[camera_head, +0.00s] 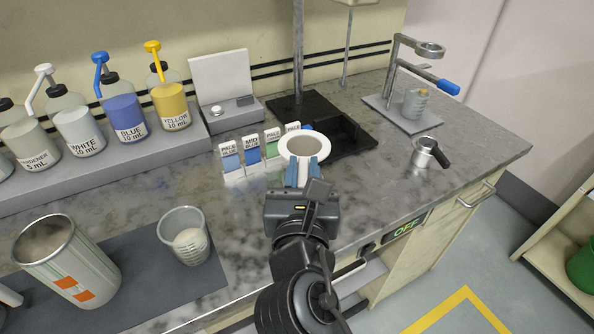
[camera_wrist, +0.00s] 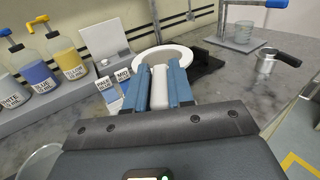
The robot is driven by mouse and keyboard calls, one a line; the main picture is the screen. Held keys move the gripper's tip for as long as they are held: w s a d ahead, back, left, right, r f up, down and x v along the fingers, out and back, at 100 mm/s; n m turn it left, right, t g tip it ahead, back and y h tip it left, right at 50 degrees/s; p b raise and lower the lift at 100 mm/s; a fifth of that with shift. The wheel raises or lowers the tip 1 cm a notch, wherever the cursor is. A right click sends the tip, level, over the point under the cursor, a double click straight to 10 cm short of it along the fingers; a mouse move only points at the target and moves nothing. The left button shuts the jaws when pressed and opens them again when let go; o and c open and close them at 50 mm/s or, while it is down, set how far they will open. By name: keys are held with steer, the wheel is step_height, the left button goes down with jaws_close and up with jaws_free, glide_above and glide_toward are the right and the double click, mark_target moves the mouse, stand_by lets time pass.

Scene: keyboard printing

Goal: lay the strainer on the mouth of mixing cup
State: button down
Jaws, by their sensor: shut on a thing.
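The strainer (camera_head: 303,147) is a round white ring with a grey mesh inside and a white handle. My gripper (camera_head: 299,170) is shut on the strainer's handle and holds it over the worktop. In the wrist view, the blue fingers (camera_wrist: 159,82) close on the white handle, and the ring (camera_wrist: 172,53) reaches out beyond them. A clear cup (camera_head: 187,240), which looks like the mixing cup, stands on a dark mat at the left with pale contents. Its mouth is open and apart from the strainer. In the wrist view only its rim (camera_wrist: 38,160) shows, lower left.
A metal can (camera_head: 66,262) stands left of the cup. Several pump bottles (camera_head: 124,117) line a grey shelf behind. A metal cup with a black handle (camera_head: 424,154) and a stand (camera_head: 397,108) are at the right.

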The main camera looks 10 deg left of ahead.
steer(key=shift+r+p, duration=0.15)
steer(key=shift+p, duration=0.35)
step_height(320, 180, down, 5)
steer(key=b, duration=0.3)
steer(key=shift+p, duration=0.6)
stand_by(0.7)
steer(key=shift+f, duration=0.55)
stand_by(0.6)
steer(key=shift+f, duration=0.15)
stand_by(0.4)
